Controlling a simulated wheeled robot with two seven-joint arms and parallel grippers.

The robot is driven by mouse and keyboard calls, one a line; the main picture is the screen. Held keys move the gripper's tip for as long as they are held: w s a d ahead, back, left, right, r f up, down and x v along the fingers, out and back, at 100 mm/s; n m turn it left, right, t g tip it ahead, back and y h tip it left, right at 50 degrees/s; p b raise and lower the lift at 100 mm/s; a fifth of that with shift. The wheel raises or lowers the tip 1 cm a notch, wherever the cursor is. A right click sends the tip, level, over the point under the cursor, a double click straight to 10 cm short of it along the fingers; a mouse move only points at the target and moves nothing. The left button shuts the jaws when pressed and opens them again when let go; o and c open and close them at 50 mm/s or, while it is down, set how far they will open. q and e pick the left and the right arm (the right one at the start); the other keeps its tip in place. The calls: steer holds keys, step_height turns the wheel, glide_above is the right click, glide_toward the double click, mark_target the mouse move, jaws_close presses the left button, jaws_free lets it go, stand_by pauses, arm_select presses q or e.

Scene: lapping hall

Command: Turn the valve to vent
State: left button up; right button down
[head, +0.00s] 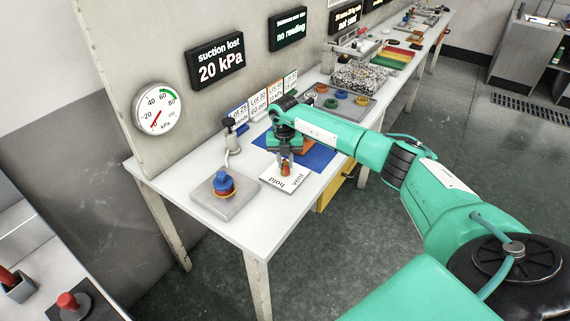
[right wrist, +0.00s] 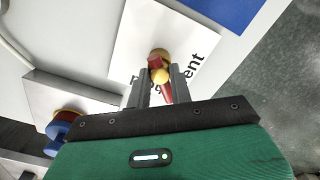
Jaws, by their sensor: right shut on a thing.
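In the right wrist view the valve's brass hub (right wrist: 160,56) shows just beyond the fingertips, with the red handle (right wrist: 167,93) between the fingers. There the "vent" lettering lies right of the valve, and the other word is partly hidden by a finger. My left gripper is not in view.
A grey block (head: 226,202) with a blue-topped piece (head: 223,182) stands left of the plate. A dial gauge (head: 158,107) and a sign (head: 216,61) reading "suction lost 20 kPa" hang on the wall panel. A blue mat (head: 318,157) lies behind the plate. The table's front edge is close.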

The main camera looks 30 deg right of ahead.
steer(key=shift+n+b, duration=0.4)
steer(key=shift+n, duration=0.6)
steer(key=n+b, duration=0.1)
steer(key=n, duration=0.2)
steer(key=shift+d+n+b, duration=0.1)
steer(key=shift+n+b, duration=0.2)
steer(key=n+b, duration=0.1)
steer(key=n, duration=0.2)
steer(key=shift+n, duration=0.4)
steer(key=shift+r, duration=0.1)
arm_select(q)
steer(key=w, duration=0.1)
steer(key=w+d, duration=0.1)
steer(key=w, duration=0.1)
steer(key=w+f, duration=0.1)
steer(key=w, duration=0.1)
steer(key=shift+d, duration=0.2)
